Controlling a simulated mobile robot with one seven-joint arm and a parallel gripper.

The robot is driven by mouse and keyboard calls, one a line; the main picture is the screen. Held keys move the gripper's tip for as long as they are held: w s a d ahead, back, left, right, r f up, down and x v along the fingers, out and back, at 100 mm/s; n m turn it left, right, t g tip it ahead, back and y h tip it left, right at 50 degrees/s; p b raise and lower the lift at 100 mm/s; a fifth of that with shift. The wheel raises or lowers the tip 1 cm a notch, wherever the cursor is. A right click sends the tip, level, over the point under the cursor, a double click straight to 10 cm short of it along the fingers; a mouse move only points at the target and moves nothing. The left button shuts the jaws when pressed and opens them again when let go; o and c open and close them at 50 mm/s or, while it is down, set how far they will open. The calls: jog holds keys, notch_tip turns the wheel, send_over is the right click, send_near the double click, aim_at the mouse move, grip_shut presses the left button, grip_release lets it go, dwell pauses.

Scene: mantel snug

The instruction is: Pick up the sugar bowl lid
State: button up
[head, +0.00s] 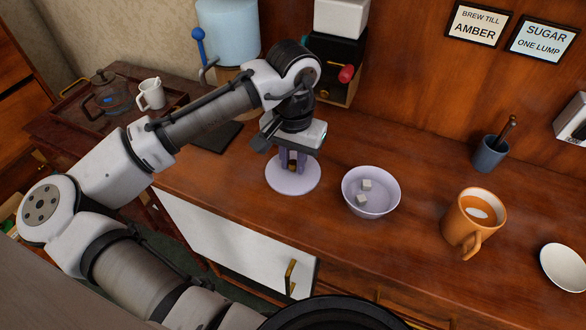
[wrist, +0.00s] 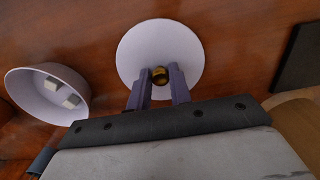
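The sugar bowl lid (head: 294,184) is a flat pale lilac disc with a small brass knob, lying on the wooden counter to the left of the sugar bowl (head: 371,191). The lid also shows in the wrist view (wrist: 188,42), with its knob (wrist: 159,75) between my fingertips. My gripper (head: 293,165) points down over the lid, its two fingers one on each side of the knob. Small gaps seem to show beside the knob, so the fingers look open around it. The sugar bowl is uncovered and holds sugar cubes (head: 367,184).
An orange mug (head: 472,220), a white saucer (head: 564,267) and a blue cup with a stick (head: 490,155) stand to the right. A dark flat slab (head: 216,136) lies left of my gripper. A dispenser (head: 228,35) stands behind. The counter's front edge is close to the lid.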

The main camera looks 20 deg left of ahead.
grip_shut()
